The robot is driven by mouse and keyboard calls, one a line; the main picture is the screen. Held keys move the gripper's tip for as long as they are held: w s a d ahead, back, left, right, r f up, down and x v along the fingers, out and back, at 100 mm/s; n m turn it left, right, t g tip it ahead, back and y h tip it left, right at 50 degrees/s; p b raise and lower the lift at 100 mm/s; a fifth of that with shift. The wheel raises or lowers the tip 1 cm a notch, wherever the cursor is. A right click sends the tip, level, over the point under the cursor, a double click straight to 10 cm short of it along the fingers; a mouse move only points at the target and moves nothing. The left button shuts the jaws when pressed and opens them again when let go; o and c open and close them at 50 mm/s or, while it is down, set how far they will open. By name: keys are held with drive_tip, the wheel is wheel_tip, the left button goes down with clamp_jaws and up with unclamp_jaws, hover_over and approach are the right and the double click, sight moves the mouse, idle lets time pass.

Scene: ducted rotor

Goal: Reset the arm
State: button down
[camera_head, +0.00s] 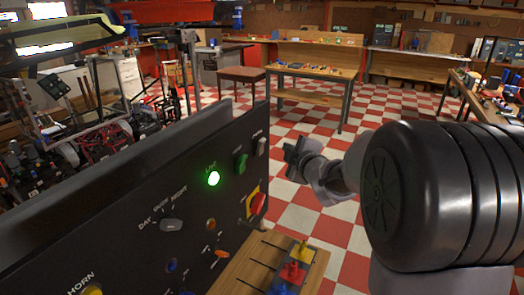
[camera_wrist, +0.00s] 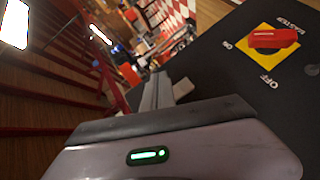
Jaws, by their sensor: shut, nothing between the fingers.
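My gripper (camera_head: 297,152) is shut and empty, beyond the right end of the black control panel (camera_head: 120,215) in the head view. My arm reaches in from the right. In the wrist view my gripper (camera_wrist: 158,90) points away past the edge of the panel, and its fingers are partly hidden by the gripper body. The red master switch (camera_head: 257,204) sits on a yellow plate on the panel; it also shows in the wrist view (camera_wrist: 272,40), apart from my gripper. A green lamp (camera_head: 214,178) is lit on the panel.
The panel also carries a green switch (camera_head: 240,163), a pale switch (camera_head: 261,146) and a grey selector knob (camera_head: 171,225). A wooden board (camera_head: 240,270) with coloured parts lies below it. A workbench (camera_head: 312,72) stands behind. Checkered floor (camera_head: 300,220) lies open between.

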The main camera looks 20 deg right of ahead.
drive_tip(key=s+a+f+m+g+y+b, duration=0.1)
drive_tip(key=s+a+f+m+g+b, duration=0.1)
drive_tip(key=s, duration=1)
drive_tip(key=s+a+f+m+g+b, duration=0.3)
drive_tip(key=s+a+f+m, duration=0.3)
drive_tip(key=s+a+m, duration=0.3)
drive_tip(key=s+a+f+m+g+y+b, duration=0.1)
drive_tip(key=s+a+f+m+g, duration=0.3)
drive_tip(key=s, duration=1.2)
drive_tip(key=a+m+b, duration=0.1)
drive_tip(key=a+m, duration=0.1)
drive_tip(key=shift+a+f+g+y, duration=0.15)
drive_tip(key=shift+a+g+y, duration=0.15)
drive_tip(key=shift+a, duration=0.1)
drive_tip(key=shift+w, duration=0.1)
